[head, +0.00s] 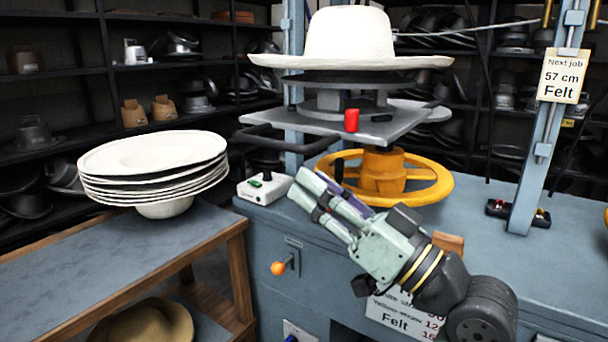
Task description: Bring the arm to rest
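My arm reaches in from the lower right. My gripper (300,186) points up and left in front of the blue-grey bench. Its pale green fingers lie close together, and from this angle I cannot tell whether a gap is left between them. A purple strip shows beside the fingers; I cannot tell what it is. Nothing clearly held is visible. The fingertips appear near a white control box (265,188) with a green button; whether they touch it is unclear. A white hat (348,38) sits on the press, above a dark plate.
A yellow handwheel (433,188) is under the press table (300,118), which carries a red block (351,120). Stacked white hats (150,160) stand on the left side table (60,255). An orange-knobbed lever (278,268) sticks out of the bench front. A blue upright (548,130) stands right.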

